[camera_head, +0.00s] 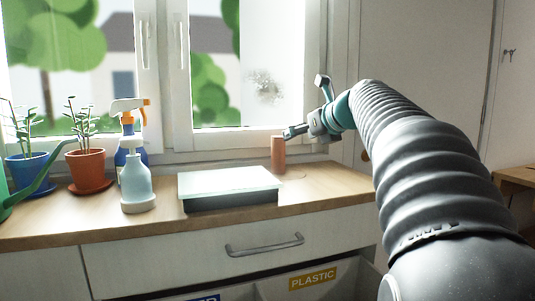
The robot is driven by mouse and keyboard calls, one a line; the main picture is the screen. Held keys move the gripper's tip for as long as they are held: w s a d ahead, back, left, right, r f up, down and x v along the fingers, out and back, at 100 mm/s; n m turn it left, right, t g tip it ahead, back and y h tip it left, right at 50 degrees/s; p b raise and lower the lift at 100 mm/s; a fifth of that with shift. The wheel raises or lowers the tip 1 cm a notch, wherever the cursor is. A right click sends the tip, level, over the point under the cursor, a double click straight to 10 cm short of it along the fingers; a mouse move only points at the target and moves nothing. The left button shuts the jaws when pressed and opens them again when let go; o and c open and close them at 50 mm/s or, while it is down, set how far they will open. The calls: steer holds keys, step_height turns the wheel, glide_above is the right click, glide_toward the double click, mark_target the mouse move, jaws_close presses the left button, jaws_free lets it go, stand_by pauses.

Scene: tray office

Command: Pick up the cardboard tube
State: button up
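The cardboard tube (278,155) is a short brown cylinder standing upright on the wooden counter, close to the window sill and to the right of a flat box. My gripper (304,105) is just above and to the right of the tube, in front of the window. Its two fingers are spread apart, one low near the tube's top and one raised. Nothing shows between them. The lower finger appears close to the tube's top edge; I cannot tell whether it touches.
A flat box with a pale lid (229,183) lies left of the tube. A soap bottle (136,185), a spray bottle (130,130) and potted plants (87,170) stand further left. The window (260,70) is close behind. Below, an open drawer holds a bin labelled PLASTIC (312,281).

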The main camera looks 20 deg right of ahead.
mark_target(282, 144)
steer(key=x, duration=1.3)
steer(key=shift+d+f, duration=0.15)
steer(key=shift+f, duration=0.05)
steer(key=shift+s, duration=0.1)
steer(key=c, duration=0.9)
